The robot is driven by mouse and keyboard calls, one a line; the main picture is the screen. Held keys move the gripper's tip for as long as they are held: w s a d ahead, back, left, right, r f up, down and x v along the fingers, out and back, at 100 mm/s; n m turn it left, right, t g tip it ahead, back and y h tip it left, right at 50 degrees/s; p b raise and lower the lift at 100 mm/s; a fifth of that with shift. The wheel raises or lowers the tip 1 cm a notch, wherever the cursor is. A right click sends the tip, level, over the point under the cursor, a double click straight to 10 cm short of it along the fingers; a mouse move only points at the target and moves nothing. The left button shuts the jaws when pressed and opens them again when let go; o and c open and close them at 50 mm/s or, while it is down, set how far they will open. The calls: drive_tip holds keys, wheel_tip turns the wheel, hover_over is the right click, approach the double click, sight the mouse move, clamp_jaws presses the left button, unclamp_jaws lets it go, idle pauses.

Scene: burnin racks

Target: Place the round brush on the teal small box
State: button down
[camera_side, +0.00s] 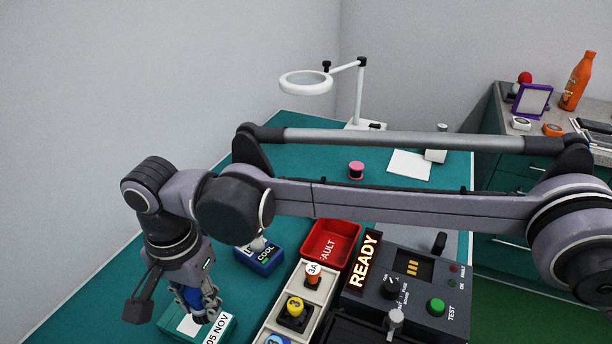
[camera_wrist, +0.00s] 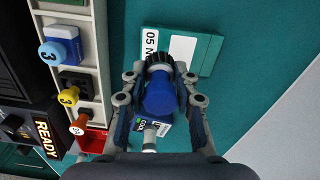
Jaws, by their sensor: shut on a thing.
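My gripper (camera_side: 205,308) is shut on the round brush (camera_side: 189,297), which has a blue body. In the wrist view my gripper (camera_wrist: 159,80) has a finger on each side of the brush (camera_wrist: 160,97), and its black bristle end points toward the teal small box (camera_wrist: 208,50). The box also shows in the side view (camera_side: 226,328), low down, with a white label reading "05 NOV". The bristle end overlaps the box's near edge in the wrist view. My gripper hides part of the box, and I cannot tell whether brush and box touch.
A blue box marked "COOL" (camera_side: 262,262) stands behind my gripper. To the right are a red FAULT bin (camera_side: 345,232), a pale rack (camera_side: 276,310) with coloured knobbed parts, and the READY console (camera_side: 410,285). A lamp (camera_side: 306,82) stands at the back. Teal mat left is clear.

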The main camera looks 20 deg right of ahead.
sight(204, 315)
drive_tip(key=shift+f, duration=1.95)
drive_tip(key=c, duration=1)
unclamp_jaws()
drive_tip(key=shift+f, duration=0.15)
